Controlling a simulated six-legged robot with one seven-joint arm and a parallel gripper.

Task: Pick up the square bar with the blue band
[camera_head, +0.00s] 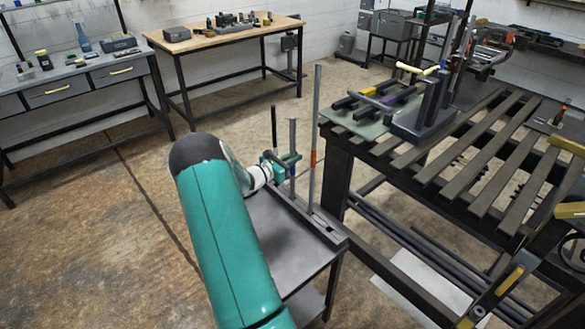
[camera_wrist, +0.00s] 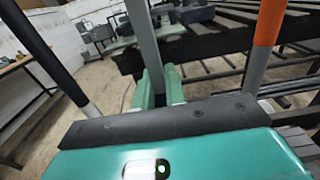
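A grey upright bar (camera_head: 293,134) stands in a dark slotted rack (camera_head: 322,224) on a small table. It also shows in the wrist view (camera_wrist: 143,40), running down between my fingers. My gripper (camera_wrist: 159,90) has a green finger on each side of this bar, close to it; whether they press on it I cannot tell. In the head view my gripper (camera_head: 286,163) is at the bar's middle height. I see no clear blue band; the bar's part between the fingers is dark and partly hidden. A taller grey bar with an orange band (camera_head: 313,158) stands to the right, and a thin black bar (camera_head: 274,128) to the left.
The orange-banded bar (camera_wrist: 265,35) and the black bar (camera_wrist: 45,50) flank my gripper closely. A slatted dark table (camera_head: 450,160) with a fixture (camera_head: 425,115) stands to the right. Workbenches (camera_head: 225,40) line the back. The floor at the left is clear.

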